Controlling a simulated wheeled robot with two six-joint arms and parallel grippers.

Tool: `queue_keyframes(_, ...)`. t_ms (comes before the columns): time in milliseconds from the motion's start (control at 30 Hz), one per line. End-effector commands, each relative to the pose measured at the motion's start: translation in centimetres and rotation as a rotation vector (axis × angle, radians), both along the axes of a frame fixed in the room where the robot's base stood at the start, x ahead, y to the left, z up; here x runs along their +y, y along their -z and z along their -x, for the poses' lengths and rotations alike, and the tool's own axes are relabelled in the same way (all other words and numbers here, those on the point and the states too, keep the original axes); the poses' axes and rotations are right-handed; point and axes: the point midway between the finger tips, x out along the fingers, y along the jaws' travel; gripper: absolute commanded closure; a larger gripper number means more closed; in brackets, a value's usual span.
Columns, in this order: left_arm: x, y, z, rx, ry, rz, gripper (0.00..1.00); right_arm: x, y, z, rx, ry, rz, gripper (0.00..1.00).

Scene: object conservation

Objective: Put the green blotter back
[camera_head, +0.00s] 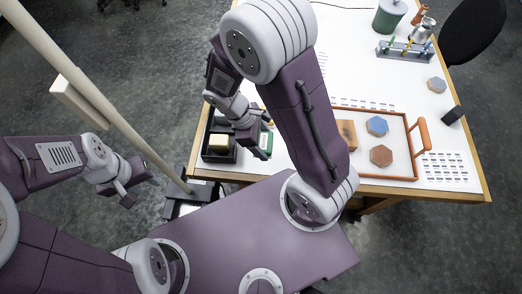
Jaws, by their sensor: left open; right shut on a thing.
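The green blotter (264,145) is at the near left part of the white table, beside the black tray (207,155). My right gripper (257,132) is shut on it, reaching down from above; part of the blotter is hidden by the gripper. I cannot tell whether it touches the table. My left gripper (132,188) is open and empty, off the table to the left.
The black tray holds a cream block (220,145). An orange-rimmed tray (409,140) holds blue and brown hexagonal pieces (377,126) and a wooden block (347,133). A rack (405,49), a green canister (388,17) and a dark box (453,115) stand farther right. My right arm hides the table's middle.

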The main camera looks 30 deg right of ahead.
Motion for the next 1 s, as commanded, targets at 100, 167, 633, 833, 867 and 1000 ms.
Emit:
queue_keyframes(100,0.0,0.1,0.0,0.000,0.000,0.000,0.54,0.0,2.6,0.2,0.006,0.000,0.002,0.60)
queue_keyframes(167,0.0,0.1,0.0,0.000,0.000,0.000,0.54,0.0,3.5,0.1,0.005,-0.002,0.001,0.60)
queue_keyframes(633,0.0,0.4,0.0,0.000,0.000,0.000,0.54,0.0,8.2,0.1,0.002,-0.001,0.000,0.60)
queue_keyframes(833,0.0,0.4,0.0,0.000,0.000,0.000,0.54,0.0,8.2,0.1,0.001,-0.001,-0.001,0.60)
queue_keyframes(867,0.0,0.5,0.0,0.000,0.000,0.000,0.54,0.0,8.3,0.1,0.001,0.000,0.000,0.60)
queue_keyframes(1000,0.0,0.6,0.0,0.000,0.000,0.000,0.54,0.0,8.4,0.1,0.000,-0.001,0.000,0.11)
